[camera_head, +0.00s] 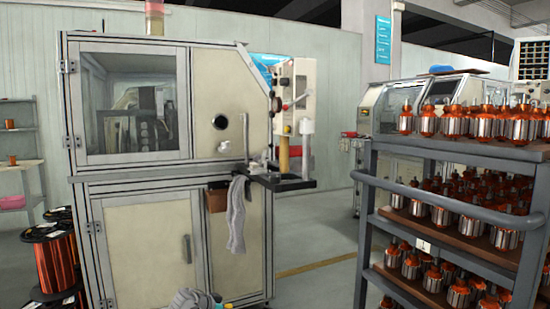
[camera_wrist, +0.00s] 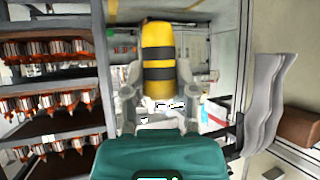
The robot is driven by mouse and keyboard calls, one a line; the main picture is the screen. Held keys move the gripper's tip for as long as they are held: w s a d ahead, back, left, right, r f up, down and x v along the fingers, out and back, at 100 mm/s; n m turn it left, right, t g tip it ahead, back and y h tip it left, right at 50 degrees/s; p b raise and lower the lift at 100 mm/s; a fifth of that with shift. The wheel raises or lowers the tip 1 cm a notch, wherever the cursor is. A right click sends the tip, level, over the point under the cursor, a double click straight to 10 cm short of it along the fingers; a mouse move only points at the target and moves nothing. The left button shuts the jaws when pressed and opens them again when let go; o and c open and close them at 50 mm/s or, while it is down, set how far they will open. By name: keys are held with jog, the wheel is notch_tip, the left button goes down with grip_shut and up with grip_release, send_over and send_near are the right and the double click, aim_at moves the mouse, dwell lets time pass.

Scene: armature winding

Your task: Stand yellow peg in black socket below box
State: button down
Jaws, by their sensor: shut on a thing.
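A yellow peg (camera_wrist: 158,40) with black bands stands out in the wrist view between the two grey fingers of my gripper (camera_wrist: 159,82). The fingers are closed on its sides. In the head view, a pale box (camera_head: 300,75) with a red-knobbed lever is on the machine's right side. A black tray-like ledge (camera_head: 288,185) juts out below it. I cannot make out a separate black socket there. A yellow upright piece (camera_head: 283,153) shows between box and ledge, and I cannot tell what it is.
A pale upright cylinder (camera_head: 307,150) is at the ledge's right end. A grey cloth (camera_head: 236,215) and a brown box (camera_head: 215,200) hang on the machine. A rack (camera_head: 450,155) of copper armatures stands at right. Wire spools (camera_head: 53,260) are at left. Floor between machine and rack is clear.

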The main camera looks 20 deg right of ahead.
jog(key=shift+d, duration=0.3)
